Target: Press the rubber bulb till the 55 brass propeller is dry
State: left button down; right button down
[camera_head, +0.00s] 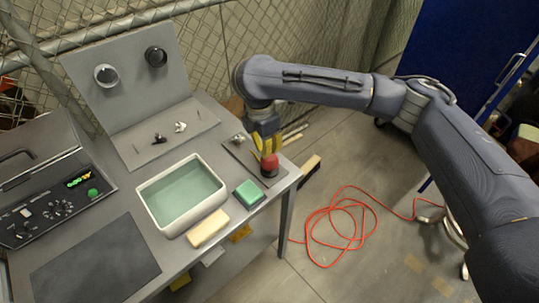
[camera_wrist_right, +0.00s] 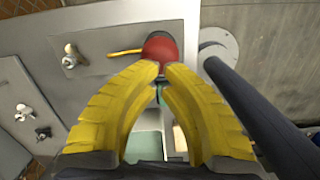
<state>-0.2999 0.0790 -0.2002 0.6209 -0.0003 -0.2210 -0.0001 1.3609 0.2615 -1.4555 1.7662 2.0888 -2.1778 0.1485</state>
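The red rubber bulb (camera_head: 269,165) stands at the right end of a grey plate on the bench's right corner. It also shows past my fingertips in the right wrist view (camera_wrist_right: 160,46). My right gripper (camera_head: 262,146) points down at the bulb with yellow fingers. In the wrist view its fingertips (camera_wrist_right: 164,67) are close together and overlap the bulb's near side. I cannot tell whether they squeeze it. A small brass-coloured propeller (camera_wrist_right: 69,57) sits on the plate beside the bulb, with a yellow tube (camera_wrist_right: 125,52) between them. Wetness cannot be made out. My left gripper is not in view.
A white tank (camera_head: 150,205) of greenish water stands mid-bench. A green sponge block (camera_head: 249,193) and a cream block (camera_head: 208,228) lie beside it. Two small propellers (camera_head: 159,138) (camera_head: 180,127) stand on the grey stand. A control box (camera_head: 50,205) is at left.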

jog(key=shift+d+f, duration=0.1)
jog(key=shift+f, duration=0.75)
jog(key=shift+f, duration=0.1)
jog(key=shift+f, duration=1.3)
jog(key=shift+s+a+r, duration=0.3)
jog(key=shift+s+a, duration=0.05)
jog(key=shift+a, duration=0.35)
jog(key=shift+s+a+r, duration=0.25)
jog(key=shift+s+a, duration=0.1)
jog(key=shift+a, duration=0.3)
notch_tip(320, 180, up, 12)
jog(key=a, duration=0.1)
jog(key=shift+s, duration=0.3)
